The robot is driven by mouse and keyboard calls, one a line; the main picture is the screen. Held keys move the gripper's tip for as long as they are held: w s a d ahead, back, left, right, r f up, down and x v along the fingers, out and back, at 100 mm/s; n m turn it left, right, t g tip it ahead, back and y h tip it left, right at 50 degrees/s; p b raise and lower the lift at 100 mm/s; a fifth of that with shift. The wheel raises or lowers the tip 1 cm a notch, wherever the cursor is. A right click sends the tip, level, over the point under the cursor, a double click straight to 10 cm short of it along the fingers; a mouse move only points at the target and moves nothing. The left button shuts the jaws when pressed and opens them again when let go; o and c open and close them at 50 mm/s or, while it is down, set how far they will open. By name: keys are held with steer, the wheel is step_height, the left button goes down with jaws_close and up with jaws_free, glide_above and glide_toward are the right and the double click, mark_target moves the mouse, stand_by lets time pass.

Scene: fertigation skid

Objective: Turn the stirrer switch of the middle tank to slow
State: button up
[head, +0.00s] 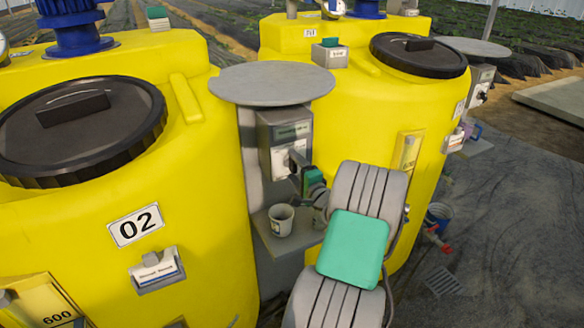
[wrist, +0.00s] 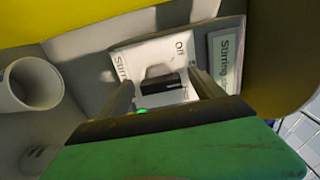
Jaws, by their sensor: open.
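The yellow tank marked 02 (head: 137,226) fills the left of the head view. A grey switch box (head: 285,131) stands beside it under a round grey plate. In the wrist view its white switch plate (wrist: 150,52) carries the word "Off" and partly hidden lettering. The dark switch knob (wrist: 162,84) sits on that plate; which mark it points to I cannot tell. My gripper (wrist: 162,90) is open, with one finger on each side of the knob; contact is not clear. In the head view my gripper (head: 299,168) is at the box front, partly hidden by my arm.
A second yellow tank (head: 330,95) stands to the right of the box. A white cup (head: 281,220) stands on a grey ledge below the box and shows in the wrist view (wrist: 30,80). A label plate reading "Stirring" (wrist: 224,60) is beside the switch plate.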

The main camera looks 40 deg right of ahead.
steer(key=b+v, duration=0.1)
steer(key=v, duration=0.5)
steer(key=shift+s, duration=0.15)
